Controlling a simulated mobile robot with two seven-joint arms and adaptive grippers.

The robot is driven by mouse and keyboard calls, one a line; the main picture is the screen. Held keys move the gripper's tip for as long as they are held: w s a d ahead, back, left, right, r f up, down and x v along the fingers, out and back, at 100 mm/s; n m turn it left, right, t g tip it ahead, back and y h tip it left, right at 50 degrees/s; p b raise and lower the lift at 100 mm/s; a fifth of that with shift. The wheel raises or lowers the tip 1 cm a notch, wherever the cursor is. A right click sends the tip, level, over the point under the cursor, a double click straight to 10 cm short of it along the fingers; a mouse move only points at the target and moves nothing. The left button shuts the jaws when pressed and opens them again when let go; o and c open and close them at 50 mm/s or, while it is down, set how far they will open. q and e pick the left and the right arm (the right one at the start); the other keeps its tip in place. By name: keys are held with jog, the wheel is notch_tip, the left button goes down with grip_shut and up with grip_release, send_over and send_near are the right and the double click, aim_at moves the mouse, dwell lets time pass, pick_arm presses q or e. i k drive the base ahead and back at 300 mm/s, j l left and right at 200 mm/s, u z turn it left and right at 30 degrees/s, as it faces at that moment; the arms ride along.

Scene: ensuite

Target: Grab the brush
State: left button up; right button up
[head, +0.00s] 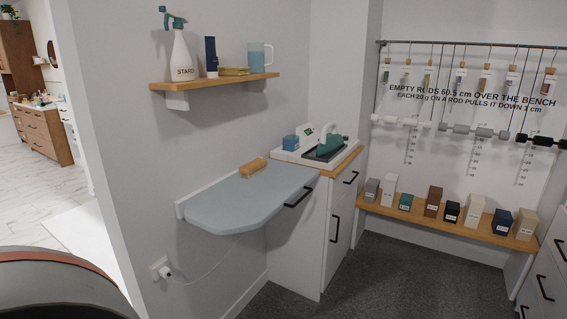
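A tan, block-shaped object that looks like the brush (253,167) lies on the blue-grey fold-out ironing board (232,205), near its wall side. Its bristles cannot be made out at this size. Nothing touches it from above. Neither of my grippers is in view.
A wall shelf (215,82) above holds a spray bottle (181,56), a dark blue box, a yellowish stack and a blue mug. A white cabinet (300,225) with an iron (328,146) stands right of the board. A cord hangs below. Dark carpet (375,285) is clear in front.

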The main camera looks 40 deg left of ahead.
aim_at(254, 168)
jog(key=i+u, duration=0.25)
jog(key=i, duration=0.2)
jog(key=i+l+u, duration=0.2)
jog(key=i, duration=0.2)
jog(key=i+l+u, duration=0.25)
jog(key=i, duration=0.15)
jog(key=i+l+u, duration=0.25)
jog(key=u, duration=0.2)
jog(key=i+l+u, duration=0.45)
